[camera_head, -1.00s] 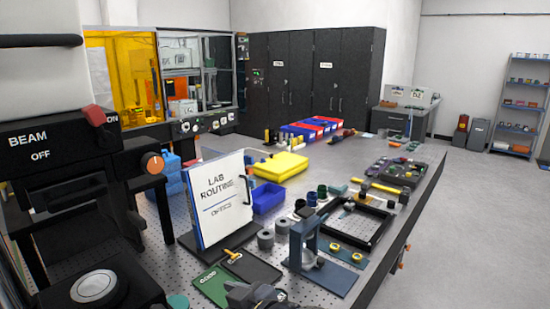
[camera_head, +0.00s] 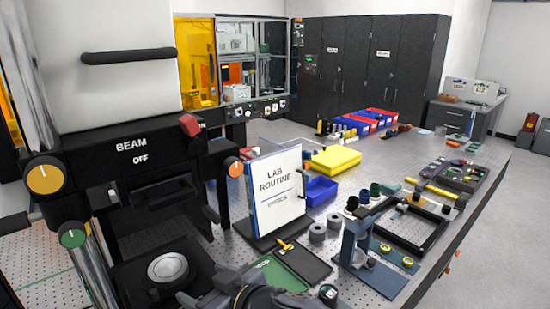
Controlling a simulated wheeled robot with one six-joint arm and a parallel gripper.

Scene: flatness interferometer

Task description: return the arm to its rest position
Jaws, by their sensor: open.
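Part of my grey arm (camera_head: 245,296) shows at the bottom edge, in front of the green board and the dark tray. I cannot make out any gripper fingers in this view. The frame cuts off the rest of the arm. Nothing visibly held shows on the part of the arm in view.
The black instrument (camera_head: 150,170) marked BEAM OFF stands close on the left, with a round metal stage (camera_head: 168,267). A LAB ROUTINE sign (camera_head: 277,190) stands behind the arm. A blue-grey stand (camera_head: 362,255) and black frame (camera_head: 412,225) are to the right. Open floor (camera_head: 485,240) lies beyond the bench.

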